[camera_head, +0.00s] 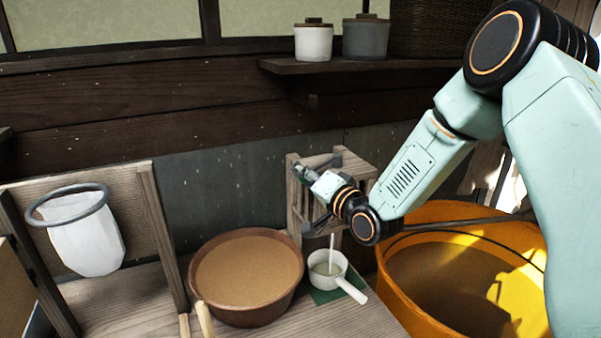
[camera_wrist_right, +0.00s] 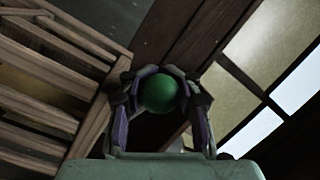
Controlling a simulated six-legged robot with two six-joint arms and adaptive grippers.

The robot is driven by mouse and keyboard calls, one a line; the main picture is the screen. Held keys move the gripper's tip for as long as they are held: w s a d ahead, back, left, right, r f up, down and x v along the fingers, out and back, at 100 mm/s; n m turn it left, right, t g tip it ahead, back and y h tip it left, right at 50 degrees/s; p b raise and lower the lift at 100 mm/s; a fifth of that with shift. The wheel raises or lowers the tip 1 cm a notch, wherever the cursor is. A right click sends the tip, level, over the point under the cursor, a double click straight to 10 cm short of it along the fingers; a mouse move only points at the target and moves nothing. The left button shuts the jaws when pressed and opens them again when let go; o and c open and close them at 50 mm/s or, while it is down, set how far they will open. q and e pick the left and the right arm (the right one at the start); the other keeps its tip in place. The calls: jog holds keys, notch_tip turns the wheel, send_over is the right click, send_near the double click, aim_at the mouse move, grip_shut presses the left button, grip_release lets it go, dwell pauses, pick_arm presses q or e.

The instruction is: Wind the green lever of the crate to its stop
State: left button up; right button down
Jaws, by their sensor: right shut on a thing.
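The wooden slatted crate (camera_head: 364,173) stands against the back wall, behind the bowl and the white pan. My right gripper (camera_head: 303,172) is at the crate's upper left side. In the right wrist view, my right gripper (camera_wrist_right: 159,95) is shut on the green ball-shaped knob of the lever (camera_wrist_right: 158,93). The crate's slats (camera_wrist_right: 40,60) fill the left of that view. The lever's shaft is hidden behind the knob and the fingers. My left gripper is in neither view.
A brown bowl (camera_head: 249,277) of tan liquid and a white pan (camera_head: 327,270) on a green mat stand in front of the crate. A large yellow tub (camera_head: 388,299) is at right. A ring with a white bag (camera_head: 88,247) hangs at left. A shelf (camera_head: 345,66) with jars is above.

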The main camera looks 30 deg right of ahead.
jog(key=shift+a, duration=0.1)
jog(key=c, duration=0.9)
grip_release()
jog(key=shift+s+r, duration=0.1)
